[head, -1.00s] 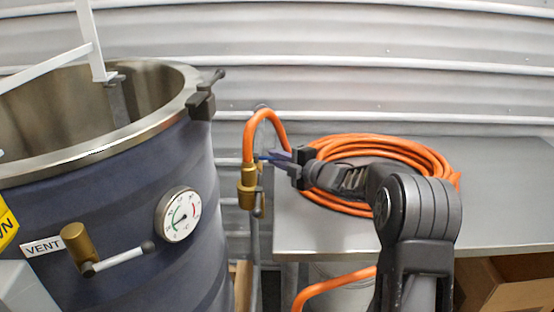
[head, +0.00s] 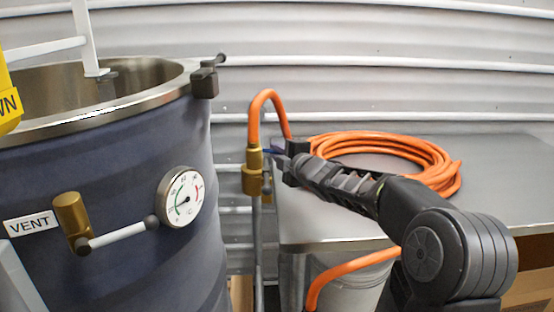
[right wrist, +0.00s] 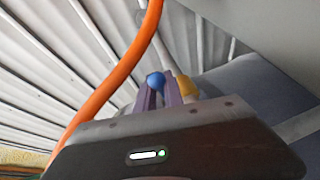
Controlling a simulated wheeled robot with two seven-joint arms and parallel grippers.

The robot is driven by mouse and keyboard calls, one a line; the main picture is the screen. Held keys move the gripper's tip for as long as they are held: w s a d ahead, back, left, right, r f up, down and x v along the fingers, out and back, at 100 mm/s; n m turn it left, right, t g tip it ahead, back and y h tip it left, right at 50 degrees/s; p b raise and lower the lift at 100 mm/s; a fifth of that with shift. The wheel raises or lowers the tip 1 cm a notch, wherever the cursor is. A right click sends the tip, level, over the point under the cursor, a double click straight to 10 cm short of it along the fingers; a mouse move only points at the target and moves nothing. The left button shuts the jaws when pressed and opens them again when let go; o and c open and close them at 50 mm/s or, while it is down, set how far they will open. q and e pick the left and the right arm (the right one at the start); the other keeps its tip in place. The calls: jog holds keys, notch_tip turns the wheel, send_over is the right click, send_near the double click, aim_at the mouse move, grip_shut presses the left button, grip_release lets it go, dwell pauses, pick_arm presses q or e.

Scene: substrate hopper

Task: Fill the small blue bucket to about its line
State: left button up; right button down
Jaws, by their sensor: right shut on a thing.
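A brass valve (head: 253,172) sits on a grey standpipe, with an orange hose (head: 266,100) looping out of its top. My right gripper (head: 272,154) is at the valve's right side, shut on its small blue handle. In the right wrist view the rounded blue handle (right wrist: 155,82) shows between the two purple-grey fingers, with a bit of brass beside it. The fingers hide much of the handle, so its angle is hard to read. The small blue bucket is not in view. My left gripper is not in view.
A large dark blue vessel (head: 110,190) with a steel rim, a dial gauge (head: 181,197) and a VENT valve (head: 72,222) stands at left. A metal table (head: 330,222) at right bears a coiled orange hose (head: 445,165). A pale container (head: 345,290) is under it.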

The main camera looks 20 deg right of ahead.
jog(key=c, duration=1.5)
grip_release()
jog(key=shift+o, duration=0.2)
jog(key=shift+s, duration=0.15)
jog(key=s+r+b, duration=0.1)
jog(key=s, duration=0.6)
jog(key=shift+s, duration=0.25)
